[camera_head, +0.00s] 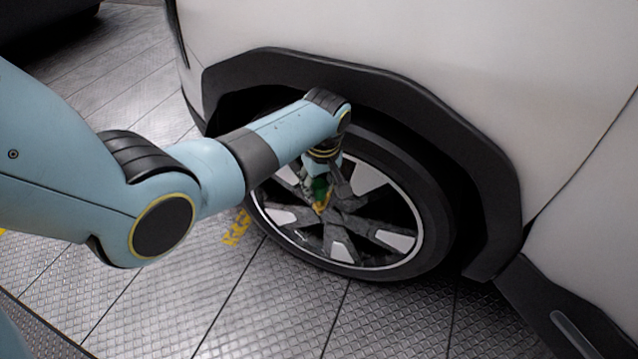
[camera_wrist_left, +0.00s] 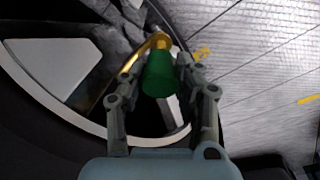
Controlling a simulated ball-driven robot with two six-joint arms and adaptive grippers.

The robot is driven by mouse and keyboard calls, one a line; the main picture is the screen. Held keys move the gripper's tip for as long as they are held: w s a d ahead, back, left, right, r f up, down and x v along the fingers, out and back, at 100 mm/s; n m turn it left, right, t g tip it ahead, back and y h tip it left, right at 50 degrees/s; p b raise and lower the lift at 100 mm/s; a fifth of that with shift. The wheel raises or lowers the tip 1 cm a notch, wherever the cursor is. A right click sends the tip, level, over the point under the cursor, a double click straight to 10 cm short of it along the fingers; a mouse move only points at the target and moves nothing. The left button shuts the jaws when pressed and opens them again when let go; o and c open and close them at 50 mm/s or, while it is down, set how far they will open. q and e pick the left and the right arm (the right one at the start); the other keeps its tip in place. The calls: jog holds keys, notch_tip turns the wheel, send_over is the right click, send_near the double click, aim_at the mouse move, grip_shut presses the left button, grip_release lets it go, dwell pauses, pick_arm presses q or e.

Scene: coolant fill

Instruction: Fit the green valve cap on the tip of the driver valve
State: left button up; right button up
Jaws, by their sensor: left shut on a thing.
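The green valve cap (camera_wrist_left: 158,76) is held between the fingers of my left gripper (camera_wrist_left: 156,78), which is shut on it. The brass driver valve (camera_wrist_left: 160,40) shows just beyond the cap's far end in the left wrist view. The two overlap there, and I cannot tell whether the cap touches the valve or sits on it. In the head view my left gripper (camera_head: 320,190) is in front of the wheel, left of its centre, with green and brass showing at the fingers. My right gripper is not in view.
The wheel (camera_head: 395,241) has dark spokes and pale panels, with a black tyre (camera_head: 437,205) around it. The black wheel arch (camera_head: 420,100) and white car body (camera_head: 480,60) are above. The metal floor (camera_head: 270,310) in front is clear.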

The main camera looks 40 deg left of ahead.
aim_at(319, 195)
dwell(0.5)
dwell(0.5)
pick_arm(q)
jog(key=shift+p, duration=0.5)
jog(key=shift+f+b, duration=1.05)
jog(key=shift+f, duration=0.55)
jog(key=shift+c, duration=0.3)
jog(key=o, duration=0.9)
jog(key=shift+r, duration=0.1)
jog(key=r, duration=0.4)
jog(key=d+r, duration=0.1)
jog(key=r, duration=0.2)
jog(key=s+r, duration=0.1)
jog(key=r, duration=0.3)
jog(key=shift+d+r, duration=0.25)
jog(key=shift+r, duration=0.1)
